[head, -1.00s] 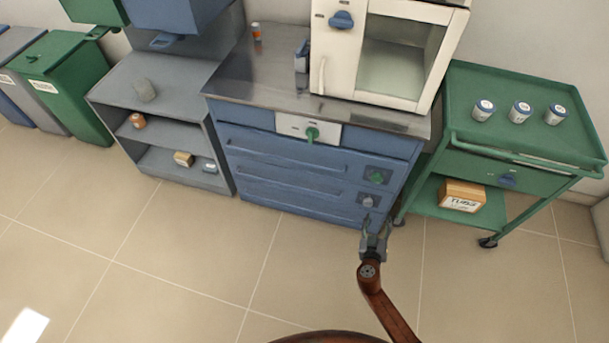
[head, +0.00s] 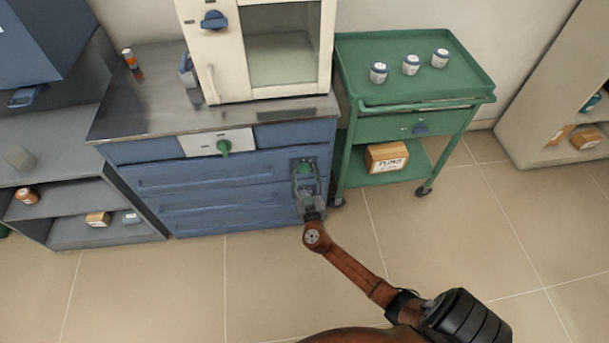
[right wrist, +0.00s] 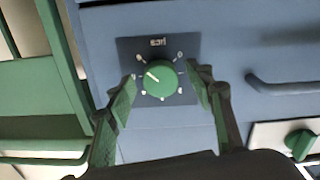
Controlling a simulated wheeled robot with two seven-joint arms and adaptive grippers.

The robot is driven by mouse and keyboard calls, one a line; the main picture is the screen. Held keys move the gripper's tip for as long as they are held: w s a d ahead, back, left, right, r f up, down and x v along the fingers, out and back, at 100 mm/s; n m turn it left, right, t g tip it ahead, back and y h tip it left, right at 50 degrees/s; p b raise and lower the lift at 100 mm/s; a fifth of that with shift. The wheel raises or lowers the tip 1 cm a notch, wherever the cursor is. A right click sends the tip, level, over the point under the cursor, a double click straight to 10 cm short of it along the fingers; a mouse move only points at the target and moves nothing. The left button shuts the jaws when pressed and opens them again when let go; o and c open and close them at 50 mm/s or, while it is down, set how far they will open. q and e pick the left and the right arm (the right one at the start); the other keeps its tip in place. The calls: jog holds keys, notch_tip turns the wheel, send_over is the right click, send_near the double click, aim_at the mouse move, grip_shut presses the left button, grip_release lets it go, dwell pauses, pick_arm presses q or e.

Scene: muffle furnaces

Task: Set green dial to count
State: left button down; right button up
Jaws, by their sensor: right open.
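A green dial (right wrist: 161,78) on a dark square plate (right wrist: 182,97) shows in the right wrist view. A light pointer mark lies on its face, toward the upper left of that picture. Small marks ring it, and the plate's label is too small and turned to read. My right gripper (head: 306,184) is open, with one finger on each side of the dial; I cannot tell whether they touch it. In the head view the same dial (head: 304,168) sits on the right of the blue cabinet front. My left gripper is not in view.
A second green dial (head: 224,147) sits on a white panel (head: 202,144) higher on the blue cabinet (head: 205,185); it also shows at the right wrist view's edge (right wrist: 300,143). A green cart (head: 345,160) stands close on the right. The floor in front is clear.

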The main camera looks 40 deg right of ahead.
jog(key=c, duration=1.1)
jog(key=shift+c, duration=0.3)
